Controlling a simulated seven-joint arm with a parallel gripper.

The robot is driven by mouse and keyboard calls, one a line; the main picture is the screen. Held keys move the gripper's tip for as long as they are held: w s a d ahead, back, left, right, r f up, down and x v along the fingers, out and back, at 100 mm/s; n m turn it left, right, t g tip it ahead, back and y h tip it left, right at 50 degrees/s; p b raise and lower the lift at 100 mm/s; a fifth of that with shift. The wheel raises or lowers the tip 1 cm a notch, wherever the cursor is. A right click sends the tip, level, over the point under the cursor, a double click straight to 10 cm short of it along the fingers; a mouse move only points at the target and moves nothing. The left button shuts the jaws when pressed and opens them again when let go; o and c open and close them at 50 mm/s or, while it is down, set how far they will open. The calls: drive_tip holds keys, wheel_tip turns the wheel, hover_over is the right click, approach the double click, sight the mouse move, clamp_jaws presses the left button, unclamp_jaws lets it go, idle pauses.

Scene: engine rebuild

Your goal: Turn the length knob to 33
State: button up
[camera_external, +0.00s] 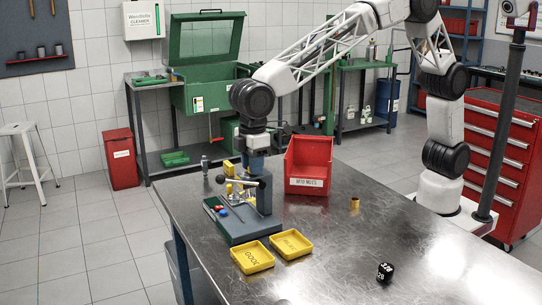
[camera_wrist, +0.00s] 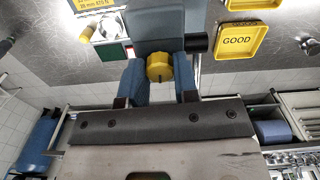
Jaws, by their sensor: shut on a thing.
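The blue-grey bench fixture (camera_external: 265,197) stands on the metal table, and its body fills the upper middle of the wrist view (camera_wrist: 158,25). A round yellow knob (camera_wrist: 160,66) with a dark mark on its face sits on the fixture. My gripper (camera_wrist: 159,84) has its two blue fingers on either side of this knob and is shut on it. In the outside view my gripper (camera_external: 254,163) is at the fixture's upper part, and it hides the knob there. No number for the knob's setting is readable in either view.
Two yellow trays, one marked GOOD (camera_external: 252,257) and another (camera_external: 291,244), lie before the fixture. A red bin (camera_external: 308,185) stands behind it.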

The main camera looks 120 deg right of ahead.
drive_tip(key=shift+n, duration=0.5)
drive_tip(key=o, duration=0.9)
drive_tip(key=shift+r, duration=3.9)
